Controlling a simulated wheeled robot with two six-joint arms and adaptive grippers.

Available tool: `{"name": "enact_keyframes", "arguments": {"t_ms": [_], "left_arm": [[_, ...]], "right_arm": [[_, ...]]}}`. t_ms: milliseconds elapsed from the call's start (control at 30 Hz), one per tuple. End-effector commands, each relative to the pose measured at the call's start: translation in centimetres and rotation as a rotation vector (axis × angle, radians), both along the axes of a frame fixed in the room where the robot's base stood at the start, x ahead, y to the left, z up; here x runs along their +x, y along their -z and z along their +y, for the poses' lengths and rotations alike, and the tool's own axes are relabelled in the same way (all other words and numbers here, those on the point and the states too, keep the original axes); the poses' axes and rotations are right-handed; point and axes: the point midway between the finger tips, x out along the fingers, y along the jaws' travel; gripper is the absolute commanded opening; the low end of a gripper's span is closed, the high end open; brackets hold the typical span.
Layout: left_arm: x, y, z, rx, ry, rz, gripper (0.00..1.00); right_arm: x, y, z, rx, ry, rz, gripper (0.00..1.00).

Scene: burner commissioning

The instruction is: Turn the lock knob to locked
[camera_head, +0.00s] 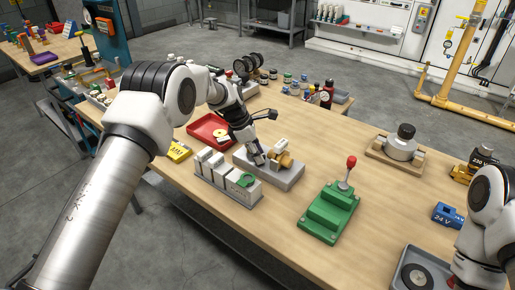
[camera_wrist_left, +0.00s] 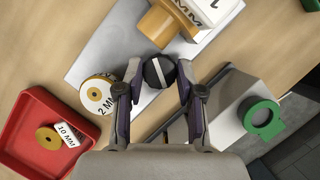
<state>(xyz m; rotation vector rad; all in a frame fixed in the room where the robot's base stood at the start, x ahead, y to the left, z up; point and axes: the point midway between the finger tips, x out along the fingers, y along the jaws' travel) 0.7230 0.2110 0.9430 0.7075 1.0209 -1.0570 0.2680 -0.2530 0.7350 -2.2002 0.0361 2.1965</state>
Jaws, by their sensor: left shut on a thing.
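The lock knob (camera_wrist_left: 158,73) is a round black knob with a white stripe, seen in the left wrist view at the edge of a grey block (camera_wrist_left: 105,45). The stripe runs nearly up and down in that view, tilted slightly. My left gripper (camera_wrist_left: 159,70) is shut on the knob, with one finger on each side. In the head view my left gripper (camera_head: 256,156) reaches down to the grey block (camera_head: 285,180) and hides the knob. No locked or unlocked marking is readable. My right arm shows at the right edge, but its gripper is out of view.
A brass-coloured cylinder (camera_head: 284,159) sits on the grey block. A red tray (camera_head: 194,131) lies behind, and white boxes with a green ring (camera_head: 245,180) stand in front. A green base with a red-topped lever (camera_head: 346,178) stands to the right. Table between them is clear.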

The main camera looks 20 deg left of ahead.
Motion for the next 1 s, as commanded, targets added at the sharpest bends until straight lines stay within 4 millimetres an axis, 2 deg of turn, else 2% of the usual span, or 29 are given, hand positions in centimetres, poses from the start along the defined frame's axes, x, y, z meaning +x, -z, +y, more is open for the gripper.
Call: {"name": "enact_keyframes", "arguments": {"t_ms": [200,500,700,1000], "left_arm": [[-0.13,0.47,-0.06,0.000,0.205,0.009,0.02],[-0.06,0.69,-0.10,0.000,0.442,0.010,0.02],[-0.05,0.70,-0.10,0.001,0.539,0.011,0.03],[-0.05,0.61,-0.13,-0.001,0.592,0.012,0.02]], "right_arm": [[-0.01,-0.65,0.00,0.000,0.000,0.000,0.51],[-0.01,-0.24,0.00,0.000,0.000,0.000,0.51],[-0.01,0.07,0.00,0.000,0.000,0.000,0.51],[-0.01,0.20,0.00,0.000,0.000,0.000,0.51]]}}
